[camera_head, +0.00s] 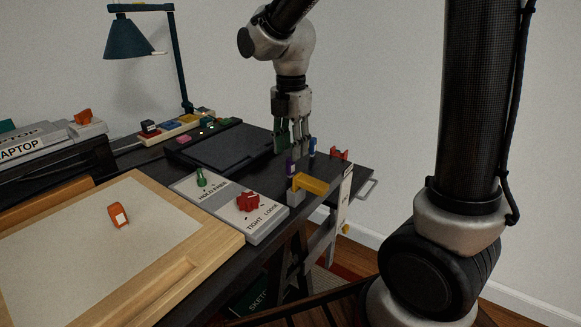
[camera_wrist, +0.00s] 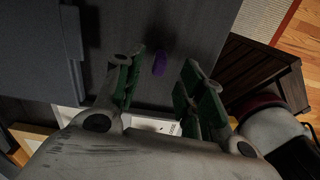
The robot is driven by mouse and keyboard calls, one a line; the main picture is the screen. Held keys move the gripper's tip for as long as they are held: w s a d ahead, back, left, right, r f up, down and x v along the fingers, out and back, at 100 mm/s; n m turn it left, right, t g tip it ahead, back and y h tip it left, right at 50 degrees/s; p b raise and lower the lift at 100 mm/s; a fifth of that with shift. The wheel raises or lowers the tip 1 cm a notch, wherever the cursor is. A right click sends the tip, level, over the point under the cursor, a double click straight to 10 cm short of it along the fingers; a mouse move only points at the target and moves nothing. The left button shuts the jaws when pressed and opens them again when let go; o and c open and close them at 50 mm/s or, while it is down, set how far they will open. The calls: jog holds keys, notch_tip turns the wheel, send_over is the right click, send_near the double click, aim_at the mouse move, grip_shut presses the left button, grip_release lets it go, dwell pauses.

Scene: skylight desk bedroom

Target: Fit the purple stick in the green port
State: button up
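The purple stick (camera_head: 290,166) appears upright at the desk's right end, under my gripper (camera_head: 291,152). In the wrist view the purple stick (camera_wrist: 159,64) shows between the two green-padded fingers (camera_wrist: 163,65), apart from both. My gripper is open and empty, pointing down. At the back of the desk is a strip with coloured blocks; a small green piece (camera_head: 210,124) shows at its right part, by the dark pad. It is too small to tell whether this is the green port or how its opening sits.
A blue stick (camera_head: 312,147) and a red piece (camera_head: 338,153) stand close to the right of my gripper. A yellow block (camera_head: 311,184) is in front. A grey labelled board (camera_head: 222,198) holds green and red pieces. A black pad (camera_head: 222,147) and a teal lamp (camera_head: 133,38) are behind.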

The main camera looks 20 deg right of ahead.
aim_at(291, 174)
notch_tip(291, 174, down, 5)
jog(key=shift+f, duration=0.1)
dwell(0.5)
grip_shut()
